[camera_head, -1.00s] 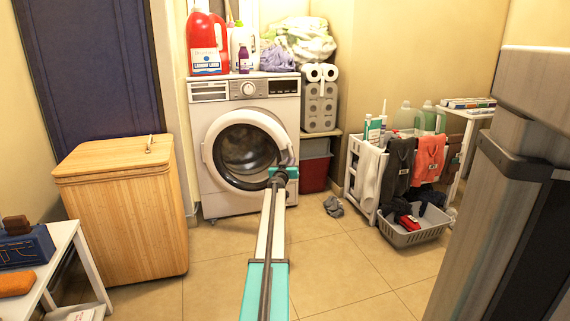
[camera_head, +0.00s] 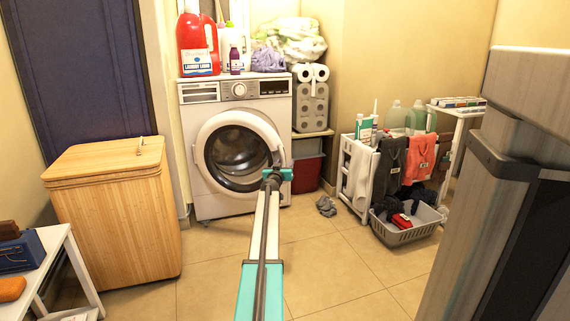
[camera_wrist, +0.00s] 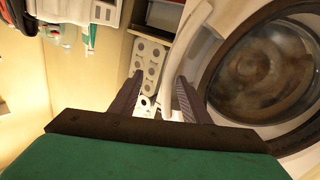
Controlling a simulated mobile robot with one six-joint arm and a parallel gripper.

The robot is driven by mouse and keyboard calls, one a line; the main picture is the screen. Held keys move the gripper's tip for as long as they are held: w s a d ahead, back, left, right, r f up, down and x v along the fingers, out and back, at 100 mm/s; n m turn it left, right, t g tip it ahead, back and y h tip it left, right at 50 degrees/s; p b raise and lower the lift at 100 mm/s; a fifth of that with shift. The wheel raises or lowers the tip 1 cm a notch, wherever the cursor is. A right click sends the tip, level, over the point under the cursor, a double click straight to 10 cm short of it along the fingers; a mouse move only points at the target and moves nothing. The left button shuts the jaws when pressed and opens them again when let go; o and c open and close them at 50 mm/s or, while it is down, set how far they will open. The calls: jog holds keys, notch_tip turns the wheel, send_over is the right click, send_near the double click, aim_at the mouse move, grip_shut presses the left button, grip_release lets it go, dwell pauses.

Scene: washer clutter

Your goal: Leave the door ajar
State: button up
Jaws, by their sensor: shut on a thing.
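The white washer (camera_head: 205,125) stands against the back wall. Its round door (camera_head: 215,129) has a white ring and dark glass. The door's right edge seems to stand slightly out from the front, though the size of any gap is hard to tell. My gripper (camera_head: 276,174) is at the door's right edge. In the wrist view, the two dark fingers of my gripper (camera_wrist: 158,98) are on either side of a white curved part of the door rim (camera_wrist: 181,60), and they are shut on it. The dark round glass (camera_wrist: 268,68) shows to the right.
A wooden hamper (camera_head: 112,215) stands at the left, near a white table (camera_head: 62,262). A grey basket (camera_head: 405,233) and a white rack (camera_head: 357,178) with clothes stand at the right. A small dark cloth (camera_head: 326,206) lies on the floor. The middle floor (camera_head: 330,265) is clear.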

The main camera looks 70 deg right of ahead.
jog(key=s+a+p, duration=0.1)
jog(key=a, duration=0.9)
jog(key=shift+s+a, duration=0.15)
jog(key=shift+a, duration=0.1)
jog(key=shift+o, duration=1.2)
jog(key=shift+a, duration=0.95)
jog(key=shift+w+a+f, duration=0.1)
jog(key=shift+w+f, duration=0.05)
jog(key=shift+w, duration=0.3)
jog(key=shift+c, duration=1.2)
jog(key=shift+o, duration=0.8)
jog(key=shift+s+a+b, duration=0.3)
jog(key=shift+s+a, duration=0.05)
jog(key=shift+a, duration=0.3)
jog(key=shift+s+a, duration=0.15)
jog(key=shift+c, duration=0.8)
jog(key=s+a, duration=0.7)
jog(key=a, duration=0.4)
jog(key=shift+s+a+b, duration=0.15)
jog(key=shift+a+b, duration=0.05)
jog(key=shift+b, duration=0.15)
